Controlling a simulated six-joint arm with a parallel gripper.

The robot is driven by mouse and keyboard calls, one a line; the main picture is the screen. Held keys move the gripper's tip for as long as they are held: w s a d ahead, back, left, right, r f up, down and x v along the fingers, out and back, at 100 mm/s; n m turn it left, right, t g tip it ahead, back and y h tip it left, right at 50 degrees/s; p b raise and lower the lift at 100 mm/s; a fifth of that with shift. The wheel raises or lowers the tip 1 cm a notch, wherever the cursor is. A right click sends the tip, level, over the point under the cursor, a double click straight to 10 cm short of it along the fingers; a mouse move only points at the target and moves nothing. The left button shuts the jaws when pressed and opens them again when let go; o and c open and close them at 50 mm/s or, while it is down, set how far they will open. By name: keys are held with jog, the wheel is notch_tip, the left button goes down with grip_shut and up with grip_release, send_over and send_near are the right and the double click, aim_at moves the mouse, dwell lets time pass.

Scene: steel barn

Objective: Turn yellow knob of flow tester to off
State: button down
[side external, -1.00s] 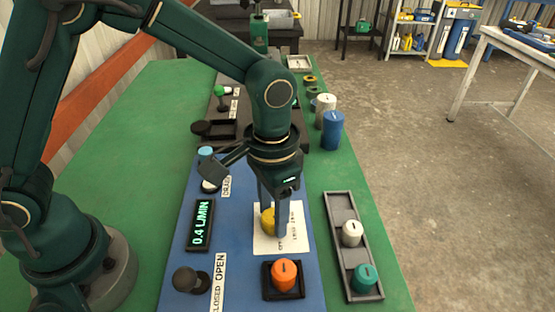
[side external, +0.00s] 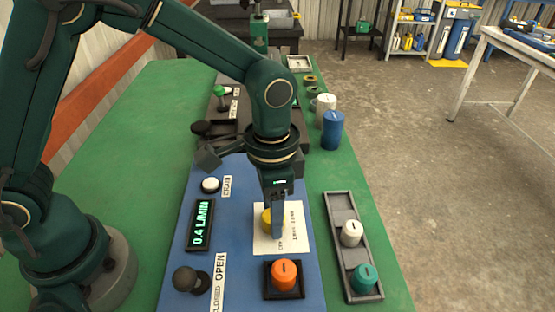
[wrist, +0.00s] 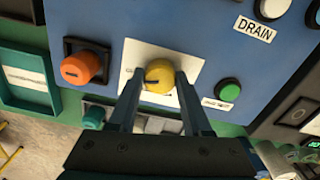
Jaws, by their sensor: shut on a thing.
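The yellow knob (side external: 266,222) sits on a white label plate (side external: 293,238) on the blue flow tester panel (side external: 238,268). In the wrist view the yellow knob (wrist: 159,76) shows a dark pointer mark on its face. My gripper (side external: 275,222) points down over the knob and is shut on it. In the wrist view its two fingers (wrist: 157,82) stand on either side of the knob. Part of the knob is hidden by a finger in the side view. The display (side external: 201,226) reads 0.4 L/MIN.
An orange knob (side external: 284,274) stands in front of the yellow one. A black-handled lever (side external: 186,279) is beside the CLOSED/OPEN label. A white button (side external: 210,185) is by DRAIN. A grey tray (side external: 336,208) holds white and teal knobs on the right.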

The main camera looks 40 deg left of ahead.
jog(key=shift+c, duration=1.7)
grip_release()
jog(key=shift+r, duration=2.6)
jog(key=s+a+r+n+t, duration=0.2)
jog(key=a+r+n+t, duration=0.1)
jog(key=a+r, duration=0.5)
jog(key=s+a+f+n+t, duration=0.1)
jog(key=s+a+n, duration=0.3)
jog(key=s, duration=0.4)
jog(key=shift+f+t, duration=0.35)
jog(key=shift+t, duration=0.45)
